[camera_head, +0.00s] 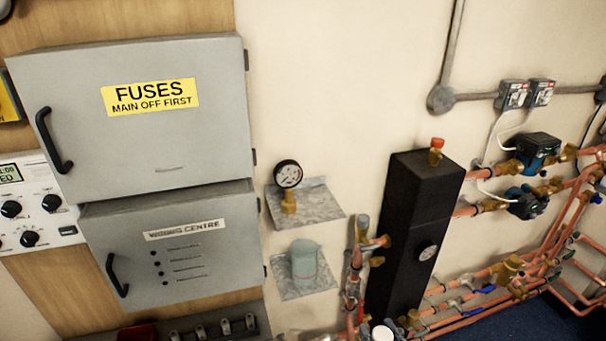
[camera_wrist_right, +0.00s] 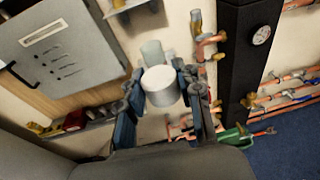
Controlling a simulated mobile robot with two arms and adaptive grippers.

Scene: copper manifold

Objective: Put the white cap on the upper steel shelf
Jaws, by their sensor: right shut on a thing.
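My right gripper (camera_wrist_right: 160,84) is shut on the white cap (camera_wrist_right: 161,87), a short white cylinder held between its blue-padded fingers. A white round top at the bottom edge of the head view (camera_head: 382,333) looks like the same cap. The upper steel shelf (camera_head: 323,203) is on the wall right of the grey boxes, higher than the cap in the head view. A pressure gauge (camera_head: 288,175) with a brass base stands toward its left side; the right part is bare. My left gripper is not in view.
A lower steel shelf (camera_head: 287,294) holds a pale grey-green cylinder (camera_head: 305,264). The fuse box (camera_head: 140,130) and wiring centre box (camera_head: 175,245) stand out at left. A black column (camera_head: 412,220) with copper pipes (camera_head: 480,310) is at right.

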